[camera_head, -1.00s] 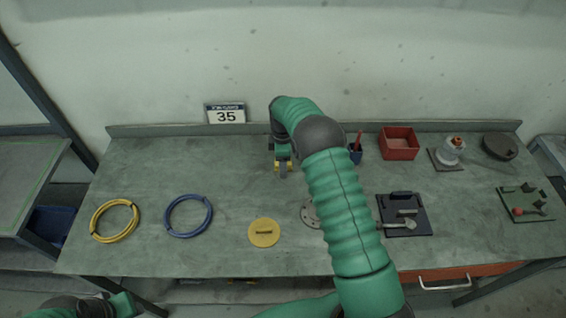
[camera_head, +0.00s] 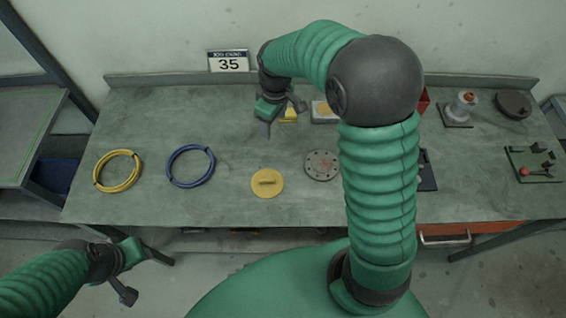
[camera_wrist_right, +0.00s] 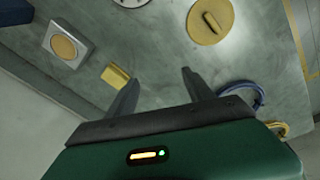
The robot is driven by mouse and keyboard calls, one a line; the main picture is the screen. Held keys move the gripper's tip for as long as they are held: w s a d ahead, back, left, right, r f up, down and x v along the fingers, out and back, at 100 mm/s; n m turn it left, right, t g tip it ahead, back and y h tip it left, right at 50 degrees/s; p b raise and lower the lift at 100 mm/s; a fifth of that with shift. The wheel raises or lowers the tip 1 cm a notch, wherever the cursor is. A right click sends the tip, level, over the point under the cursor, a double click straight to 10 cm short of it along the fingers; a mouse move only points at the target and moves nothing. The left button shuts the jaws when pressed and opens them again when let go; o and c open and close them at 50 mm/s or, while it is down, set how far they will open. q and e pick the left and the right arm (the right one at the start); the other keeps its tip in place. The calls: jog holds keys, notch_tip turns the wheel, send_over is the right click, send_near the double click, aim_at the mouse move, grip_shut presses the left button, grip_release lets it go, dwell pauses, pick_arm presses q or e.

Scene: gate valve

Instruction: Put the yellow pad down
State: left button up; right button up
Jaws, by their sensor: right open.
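The yellow pad, a small yellow block (camera_head: 290,116), sits on the workbench (camera_head: 225,125) towards the back, just right of my right gripper (camera_head: 281,117). In the right wrist view the pad (camera_wrist_right: 116,77) lies outside the fingers, beside the left one. My right gripper (camera_wrist_right: 158,79) is open there, with nothing between its fingers. My left gripper (camera_head: 127,272) is low at the left, in front of the bench and away from the pad; its jaw opening is unclear.
A grey block with an orange disc (camera_wrist_right: 68,46) stands near the pad. A round yellow lid (camera_head: 267,183), a flange (camera_head: 322,165), a blue coil (camera_head: 190,166) and a yellow coil (camera_head: 117,171) lie nearer the front. Bare bench is left of the gripper. My right arm hides some items.

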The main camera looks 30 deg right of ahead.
jog(key=s+a+f+m, duration=0.1)
jog(key=s+a+m, duration=0.1)
jog(key=s, duration=0.5)
jog(key=s+a+f+m+t, duration=0.1)
jog(key=s+a+m, duration=0.2)
jog(key=s, duration=0.5)
jog(key=shift+s+a+f, duration=0.15)
jog(key=shift+a+f, duration=0.15)
jog(key=shift+a, duration=0.35)
jog(key=shift+a, duration=0.25)
jog(key=shift+d, duration=0.1)
